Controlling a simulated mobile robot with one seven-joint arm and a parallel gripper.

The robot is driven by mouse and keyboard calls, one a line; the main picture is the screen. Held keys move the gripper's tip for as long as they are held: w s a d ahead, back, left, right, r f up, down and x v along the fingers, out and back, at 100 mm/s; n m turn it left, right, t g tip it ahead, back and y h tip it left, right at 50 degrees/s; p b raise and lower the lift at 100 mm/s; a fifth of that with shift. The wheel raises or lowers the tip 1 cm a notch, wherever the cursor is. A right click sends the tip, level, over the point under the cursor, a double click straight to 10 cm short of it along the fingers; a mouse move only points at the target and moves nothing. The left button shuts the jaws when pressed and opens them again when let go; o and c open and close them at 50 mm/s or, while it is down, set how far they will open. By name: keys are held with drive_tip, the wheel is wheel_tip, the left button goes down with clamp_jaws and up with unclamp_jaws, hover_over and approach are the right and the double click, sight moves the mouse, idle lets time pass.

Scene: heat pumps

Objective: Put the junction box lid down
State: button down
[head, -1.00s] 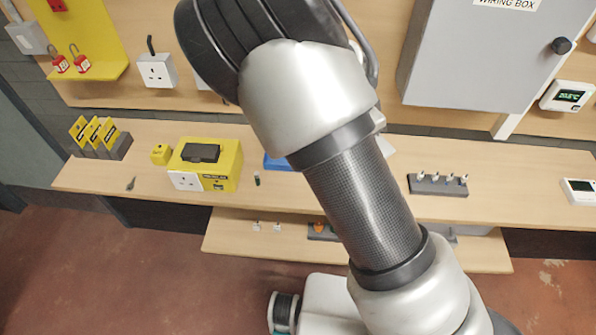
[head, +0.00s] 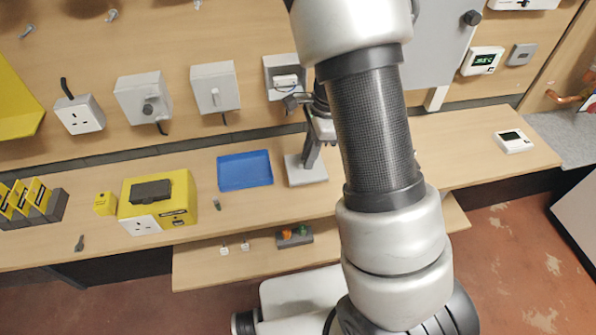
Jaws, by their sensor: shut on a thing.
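The junction box lid (head: 303,177) is a flat, light grey square at the bench, just right of the blue tray. My gripper (head: 311,158) points down over it and is shut on it. I cannot tell whether the lid touches the bench top. The fingertips are small and partly hidden by my wrist. The open junction box (head: 271,66) is on the wall board above, with a white part and dark wires showing inside.
The blue tray (head: 245,170) looks empty. A yellow tester box (head: 158,203) and a small yellow block (head: 105,204) stand further left. A thermostat (head: 514,141) lies at the right. My arm hides the bench's middle right. A lower shelf (head: 210,262) holds small parts.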

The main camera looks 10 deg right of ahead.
drive_tip(key=shift+d+b+x, duration=0.1)
drive_tip(key=shift+d+x, duration=0.1)
drive_tip(key=shift+x, duration=0.65)
drive_tip(key=shift+d+b+x, duration=0.1)
drive_tip(key=shift+d+x, duration=0.05)
drive_tip(key=shift+x, duration=0.7)
drive_tip(key=shift+d+b+x, duration=0.1)
drive_tip(key=shift+d+x, duration=0.1)
drive_tip(key=shift+x, duration=0.65)
drive_tip(key=c, duration=1.8)
unclamp_jaws()
drive_tip(key=p+v, duration=0.1)
drive_tip(key=v, duration=1.1)
wheel_tip(320, 180, up, 11)
drive_tip(key=n+t, duration=0.2)
drive_tip(key=n, duration=0.5)
hover_over(317, 164)
drive_tip(key=s+a, duration=0.3)
drive_tip(key=s, duration=0.4)
drive_tip(key=s+r+n+t+h, duration=0.2)
drive_tip(key=s+r+n+t, duration=0.1)
drive_tip(key=s+r+n, duration=0.5)
drive_tip(key=shift+s+r+n+t, duration=0.3)
drive_tip(key=shift+s+n, duration=1.2)
drive_tip(key=shift+s, duration=0.55)
